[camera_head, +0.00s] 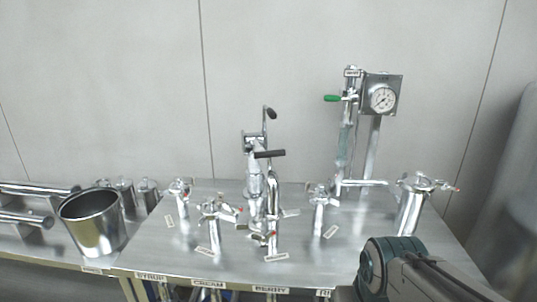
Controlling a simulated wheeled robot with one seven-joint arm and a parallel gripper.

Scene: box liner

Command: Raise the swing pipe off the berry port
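The swing pipe (273,196) is a shiny steel bend beside the central post (254,185), near the middle of the metal table. Its downward leg reaches the berry port (272,244), in line with the front-edge label "BERRY". The pipe end and the port look joined or touching; the clamp there is too small to make out. A black-handled lever (268,153) sticks out to the right near the top of the post. My arm shows at the lower right, apart from the pipe. My gripper's fingers are not visible.
Capped ports (209,213) stand left of the pipe, and another port (319,205) stands to its right. A gauge (383,98) with a green-handled valve rises at the back right. A steel pot (92,222) sits left, a lidded canister (411,207) right.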

